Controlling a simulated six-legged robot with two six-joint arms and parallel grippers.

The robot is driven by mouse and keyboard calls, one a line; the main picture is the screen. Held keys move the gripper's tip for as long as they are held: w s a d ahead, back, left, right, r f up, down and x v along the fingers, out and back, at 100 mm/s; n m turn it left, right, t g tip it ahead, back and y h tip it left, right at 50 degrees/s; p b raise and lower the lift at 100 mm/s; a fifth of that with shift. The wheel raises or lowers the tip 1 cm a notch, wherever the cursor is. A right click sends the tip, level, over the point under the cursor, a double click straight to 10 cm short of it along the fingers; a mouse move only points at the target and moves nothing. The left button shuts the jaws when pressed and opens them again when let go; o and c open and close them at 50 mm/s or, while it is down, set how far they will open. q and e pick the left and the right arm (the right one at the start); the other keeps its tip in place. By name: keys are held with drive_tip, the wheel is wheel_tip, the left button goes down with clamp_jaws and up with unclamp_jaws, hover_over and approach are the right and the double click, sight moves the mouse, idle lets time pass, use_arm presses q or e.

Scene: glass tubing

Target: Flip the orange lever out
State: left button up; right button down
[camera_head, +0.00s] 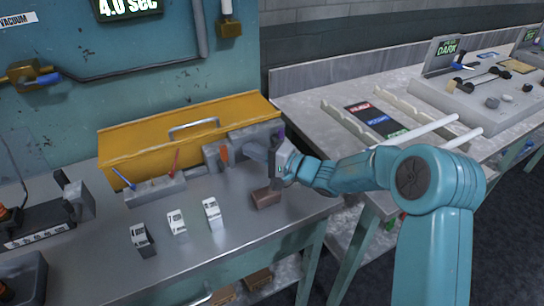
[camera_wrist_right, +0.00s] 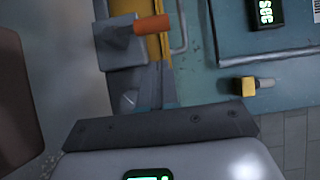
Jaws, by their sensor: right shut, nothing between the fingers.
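The orange lever (camera_head: 224,153) is a short bar on a grey block (camera_head: 212,157) at the right end of the yellow toolbox, on the metal bench. In the right wrist view the orange lever (camera_wrist_right: 151,25) sticks out to the right from its grey mount (camera_wrist_right: 120,44). My right gripper (camera_head: 276,157) is shut and empty. It is to the right of the lever, beside the grey machine, and appears apart from the lever. The gripper's dark jaw (camera_wrist_right: 155,127) spans the lower part of the wrist view. My left gripper is not in view.
The yellow toolbox (camera_head: 150,133) stands behind the lever. A brown block (camera_head: 266,197) lies below my right gripper. Several small white-and-dark pieces (camera_head: 177,222) stand at the bench front. A holder (camera_head: 155,190) carries a blue and a red stick.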

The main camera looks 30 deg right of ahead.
sight(222, 154)
drive_tip(key=shift+w+a, duration=0.2)
drive_tip(key=shift+a, duration=1.5)
